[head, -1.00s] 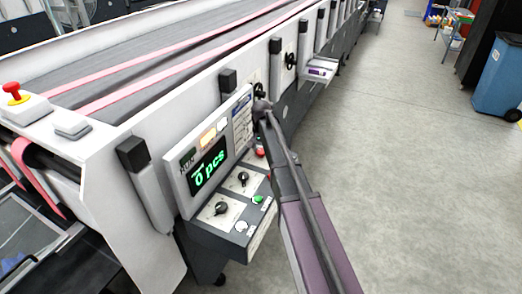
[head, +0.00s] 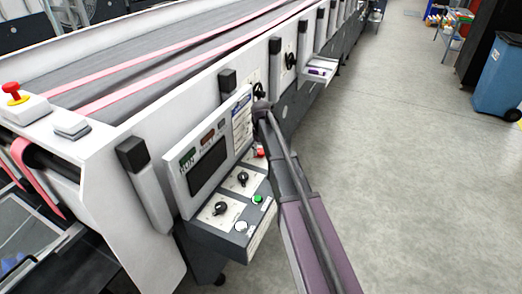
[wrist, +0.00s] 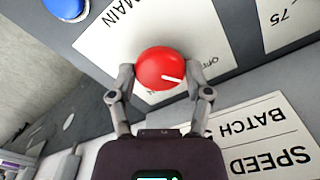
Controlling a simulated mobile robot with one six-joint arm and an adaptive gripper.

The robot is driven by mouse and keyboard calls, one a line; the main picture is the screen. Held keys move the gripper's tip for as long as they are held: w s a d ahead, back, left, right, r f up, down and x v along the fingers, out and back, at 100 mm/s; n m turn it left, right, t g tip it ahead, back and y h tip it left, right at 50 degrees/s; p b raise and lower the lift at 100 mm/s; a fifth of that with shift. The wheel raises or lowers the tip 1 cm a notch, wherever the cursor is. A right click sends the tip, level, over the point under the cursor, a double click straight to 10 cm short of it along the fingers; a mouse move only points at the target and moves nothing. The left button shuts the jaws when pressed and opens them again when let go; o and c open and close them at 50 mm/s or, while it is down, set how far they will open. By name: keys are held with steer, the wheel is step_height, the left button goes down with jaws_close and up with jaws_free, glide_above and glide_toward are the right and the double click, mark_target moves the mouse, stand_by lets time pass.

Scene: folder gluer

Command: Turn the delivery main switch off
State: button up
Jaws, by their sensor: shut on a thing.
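The delivery main switch is a round red knob (wrist: 160,68) with a white pointer line, on a white plate lettered "MAIN" in the wrist view. Its line points right, just below lettering that reads "OFF". My gripper (wrist: 160,82) is shut on the knob, one finger against each side. In the head view my arm reaches to the control panel (head: 178,183), and my gripper is hidden there. A red part (head: 260,152) shows beside my arm; I cannot tell if it is the same knob. The panel's display (head: 208,168) is dark.
The panel also carries black knobs (head: 222,208), a green button (head: 257,199) and a pale button (head: 241,226). A blue button (wrist: 66,8) lies near the knob. A red emergency button (head: 14,92) is at far left. The floor at right is clear up to a blue bin (head: 497,80).

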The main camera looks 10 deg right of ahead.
steer(key=shift+s+a+n, duration=0.1)
steer(key=shift+n, duration=1)
steer(key=o, duration=1.2)
steer(key=shift+f, duration=0.1)
steer(key=shift+c, duration=0.2)
steer(key=shift+m, duration=0.3)
